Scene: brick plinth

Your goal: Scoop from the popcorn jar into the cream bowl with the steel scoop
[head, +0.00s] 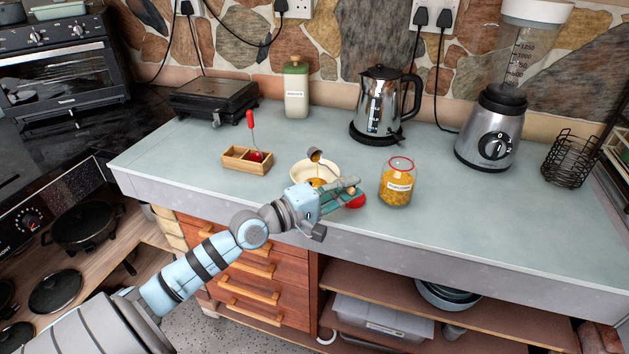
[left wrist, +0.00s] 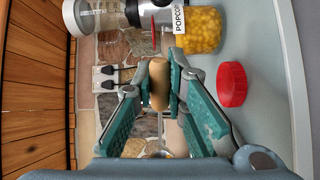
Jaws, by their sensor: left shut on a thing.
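My left gripper (head: 346,189) is shut on the wooden handle of the steel scoop (left wrist: 158,84). The scoop's small steel cup (head: 315,155) is above the cream bowl (head: 331,167) and looks tilted. Yellow-orange kernels show inside the bowl, below the cup; my gripper hides the bowl's near right part. The popcorn jar (head: 397,184) stands open to the right of the gripper, with yellow kernels in it. It also shows in the left wrist view (left wrist: 201,32). The red lid (left wrist: 231,84) lies on the counter, partly behind my gripper in the head view. My right gripper is out of view.
A wooden box (head: 236,165) with a red-handled tool stands left of the bowl. Behind are a lidded canister (head: 296,90), a steel kettle (head: 383,102) and a black grill (head: 215,98). A blender (head: 490,128) and wire basket (head: 570,158) stand right. The front-right counter is clear.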

